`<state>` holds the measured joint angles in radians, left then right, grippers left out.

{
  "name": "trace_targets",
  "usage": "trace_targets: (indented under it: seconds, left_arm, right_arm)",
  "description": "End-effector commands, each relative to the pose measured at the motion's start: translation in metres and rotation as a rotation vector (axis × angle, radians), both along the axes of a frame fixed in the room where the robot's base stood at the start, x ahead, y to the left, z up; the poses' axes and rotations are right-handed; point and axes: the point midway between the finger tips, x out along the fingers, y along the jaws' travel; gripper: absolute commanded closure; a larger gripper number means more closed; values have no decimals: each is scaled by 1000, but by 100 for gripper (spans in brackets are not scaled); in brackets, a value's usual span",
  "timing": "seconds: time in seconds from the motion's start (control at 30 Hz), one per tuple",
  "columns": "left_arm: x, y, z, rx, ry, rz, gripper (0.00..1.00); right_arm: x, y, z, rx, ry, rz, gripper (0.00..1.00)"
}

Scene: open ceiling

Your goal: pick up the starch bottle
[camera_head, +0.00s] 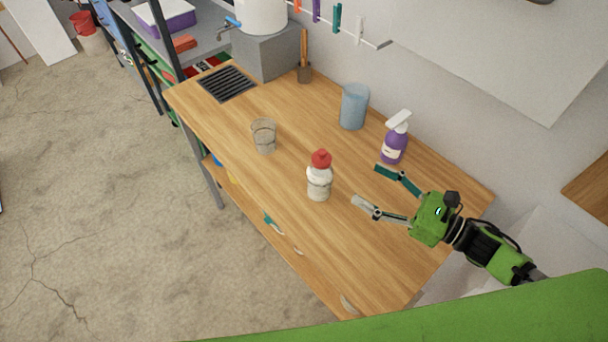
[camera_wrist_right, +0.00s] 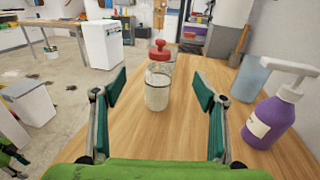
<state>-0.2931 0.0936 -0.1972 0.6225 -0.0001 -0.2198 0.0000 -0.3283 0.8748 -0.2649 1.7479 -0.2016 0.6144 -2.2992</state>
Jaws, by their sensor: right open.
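The starch bottle, taken to be the white bottle with a red cap (camera_head: 319,183), stands upright on the wooden table (camera_head: 365,235). It also shows in the right wrist view (camera_wrist_right: 158,88), upright and centred between the fingers but farther off. My right gripper (camera_head: 370,186) is open and empty. Its fingers point at the bottle from the right, with a gap between fingertips and bottle. The fingers also show at both sides of the right wrist view (camera_wrist_right: 162,98). My left gripper is not in view.
A purple spray bottle (camera_head: 392,150) stands close behind my right gripper. A blue cup (camera_head: 354,106) and a clear glass (camera_head: 264,136) stand farther back. A grey block (camera_head: 271,55) and a dark grate (camera_head: 227,84) are at the far end. The table's front right is clear.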

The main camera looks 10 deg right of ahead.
Motion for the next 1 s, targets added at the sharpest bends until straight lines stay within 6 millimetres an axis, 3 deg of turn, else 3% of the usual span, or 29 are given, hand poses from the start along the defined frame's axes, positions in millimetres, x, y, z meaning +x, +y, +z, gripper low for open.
trace_targets:
  seconds: [0.1,0.5,0.7,1.0]
  left_arm:
    - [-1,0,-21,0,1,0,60]
    - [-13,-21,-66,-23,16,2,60]
    - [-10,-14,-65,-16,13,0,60]
    - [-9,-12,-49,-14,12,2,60]
  right_arm:
    - [0,0,-22,1,1,-1,35]
    - [0,0,-66,1,1,-1,35]
    - [8,7,-66,3,-1,-2,35]
    - [44,46,-64,3,-1,-1,35]
